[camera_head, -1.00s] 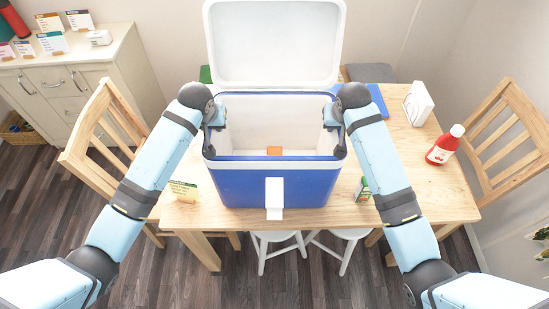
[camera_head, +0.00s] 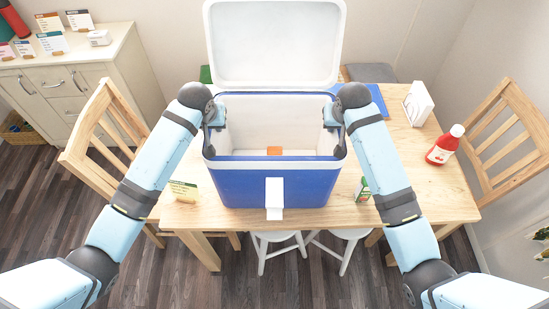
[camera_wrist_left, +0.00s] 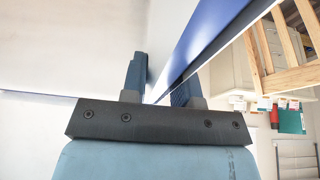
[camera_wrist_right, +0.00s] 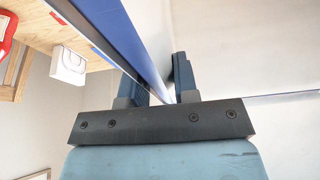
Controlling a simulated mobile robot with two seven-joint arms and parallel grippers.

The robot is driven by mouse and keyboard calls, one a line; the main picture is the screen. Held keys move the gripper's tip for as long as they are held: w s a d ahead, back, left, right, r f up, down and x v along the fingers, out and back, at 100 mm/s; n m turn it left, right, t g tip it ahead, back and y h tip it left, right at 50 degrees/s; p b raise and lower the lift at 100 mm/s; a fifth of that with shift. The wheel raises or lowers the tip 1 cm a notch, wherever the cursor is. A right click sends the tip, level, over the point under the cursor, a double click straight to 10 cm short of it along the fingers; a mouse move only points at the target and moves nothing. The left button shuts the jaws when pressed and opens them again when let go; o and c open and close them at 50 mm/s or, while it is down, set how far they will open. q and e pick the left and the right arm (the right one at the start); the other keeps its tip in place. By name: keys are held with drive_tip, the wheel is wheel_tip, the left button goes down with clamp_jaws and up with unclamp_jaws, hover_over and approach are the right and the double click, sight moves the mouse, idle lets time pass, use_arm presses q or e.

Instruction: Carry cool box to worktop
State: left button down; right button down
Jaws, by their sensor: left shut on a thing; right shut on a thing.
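The blue cool box (camera_head: 262,185) with white lining is in the middle of the head view, over the wooden table, its white lid (camera_head: 275,45) open and upright at the back. A small orange thing lies inside it. My left gripper (camera_head: 217,112) is shut on the box's left wall, whose blue rim crosses between the fingers in the left wrist view (camera_wrist_left: 205,45). My right gripper (camera_head: 334,114) is shut on the right wall, also seen in the right wrist view (camera_wrist_right: 125,40). I cannot tell whether the box's underside touches the table.
On the table (camera_head: 425,185) are a red bottle (camera_head: 444,146), a napkin holder (camera_head: 418,103), a small green container (camera_head: 362,190) and a card (camera_head: 183,191). Chairs stand left (camera_head: 105,140) and right (camera_head: 510,135). White stools (camera_head: 277,240) are below. A cabinet worktop (camera_head: 75,50) at far left holds cards and a white box.

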idle(0.6)
